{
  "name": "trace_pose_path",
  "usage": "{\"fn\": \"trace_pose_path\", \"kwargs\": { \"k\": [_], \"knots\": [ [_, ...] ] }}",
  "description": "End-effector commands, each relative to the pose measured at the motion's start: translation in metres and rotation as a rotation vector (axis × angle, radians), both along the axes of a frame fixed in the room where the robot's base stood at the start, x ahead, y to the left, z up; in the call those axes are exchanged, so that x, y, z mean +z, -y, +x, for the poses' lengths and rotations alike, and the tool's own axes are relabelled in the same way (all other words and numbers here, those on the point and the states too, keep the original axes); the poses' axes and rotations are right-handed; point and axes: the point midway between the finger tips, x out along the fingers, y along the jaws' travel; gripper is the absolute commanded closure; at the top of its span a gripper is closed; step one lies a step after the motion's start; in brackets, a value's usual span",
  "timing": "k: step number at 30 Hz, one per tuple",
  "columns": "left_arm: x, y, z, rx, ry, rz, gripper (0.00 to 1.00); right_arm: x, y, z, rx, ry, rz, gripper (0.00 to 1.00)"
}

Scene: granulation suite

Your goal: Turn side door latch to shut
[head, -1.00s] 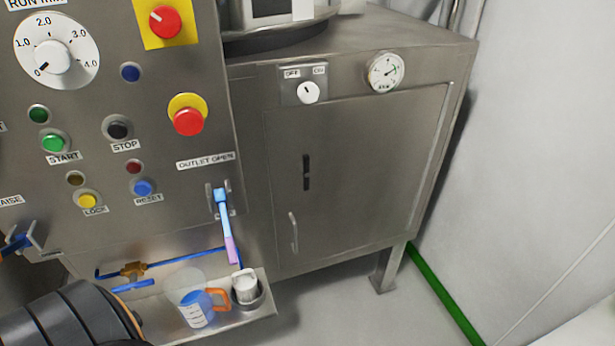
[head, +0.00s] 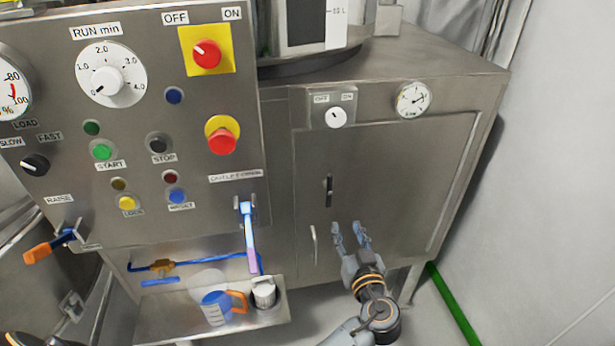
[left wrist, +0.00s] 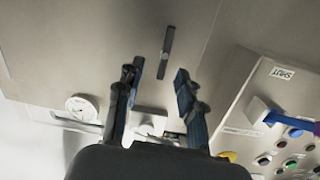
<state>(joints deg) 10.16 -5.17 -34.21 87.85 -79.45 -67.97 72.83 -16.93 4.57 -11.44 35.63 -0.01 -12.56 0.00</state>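The side door latch (head: 329,190) is a small dark bar standing upright on the grey steel side door (head: 385,165). In the left wrist view the latch (left wrist: 166,52) shows beyond the fingertips, roughly between their lines. My left gripper (head: 350,232) is open and empty, just below and to the right of the latch in the head view. In the left wrist view its two fingers (left wrist: 158,72) are spread, with no visible contact with the latch. My right gripper is not in view.
A thin metal door handle (head: 313,245) is left of my gripper. A gauge (head: 413,99) and OFF/ON switch (head: 336,117) are above the door.

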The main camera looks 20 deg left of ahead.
Motion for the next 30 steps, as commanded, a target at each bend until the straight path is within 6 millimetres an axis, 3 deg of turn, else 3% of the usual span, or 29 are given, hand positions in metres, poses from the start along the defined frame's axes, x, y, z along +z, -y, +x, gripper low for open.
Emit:
{"fn": "trace_pose_path", "kwargs": {
  "k": [1,3,6,11,24,30],
  "knots": [
    [0.021,0.001,-0.001,0.018,0.055,-0.014,0.62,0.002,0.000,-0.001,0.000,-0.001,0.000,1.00],
    [0.037,0.000,-0.002,0.034,0.104,-0.027,0.62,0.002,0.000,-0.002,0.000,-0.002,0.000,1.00],
    [0.045,-0.002,0.001,0.042,0.126,-0.032,0.62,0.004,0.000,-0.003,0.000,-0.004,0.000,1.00],
    [0.047,-0.015,0.019,0.043,0.125,-0.029,0.62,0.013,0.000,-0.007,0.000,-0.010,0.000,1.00],
    [0.046,-0.065,0.093,0.042,0.122,-0.028,0.62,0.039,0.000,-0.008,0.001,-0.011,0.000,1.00],
    [0.043,-0.075,0.108,0.040,0.120,-0.030,0.62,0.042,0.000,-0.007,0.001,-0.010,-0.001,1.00]
  ]
}}
